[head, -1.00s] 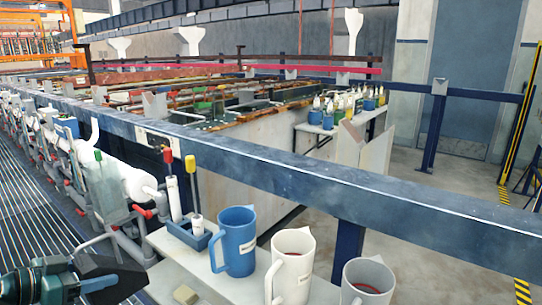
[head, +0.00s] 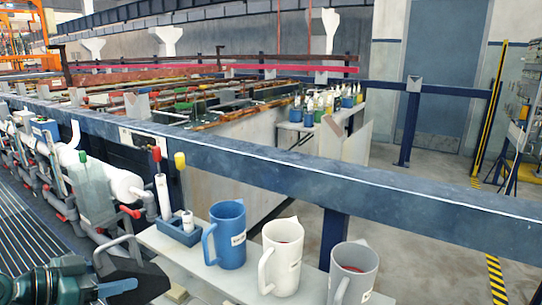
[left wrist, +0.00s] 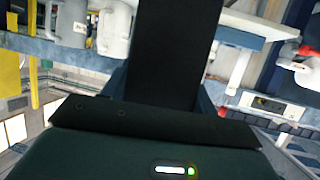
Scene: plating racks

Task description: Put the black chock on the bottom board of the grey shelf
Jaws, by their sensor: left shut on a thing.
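The black chock (head: 143,277) shows at the bottom left of the head view. My left gripper (head: 118,271) is shut on it and holds it in front of a pale grey board (head: 164,245) that bears jugs. In the left wrist view a broad black shape, which seems to be the chock (left wrist: 175,55), runs up from my dark gripper body and hides the middle. I cannot tell whether the pale board belongs to the grey shelf; no bottom board shows. My right gripper is not in view.
A blue jug (head: 229,237), a white jug (head: 283,257) and a grey jug (head: 352,275) stand on the pale board, beside a small blue tray (head: 178,232). A long dark blue rail (head: 330,185) crosses behind. Open floor (head: 410,250) lies to the right.

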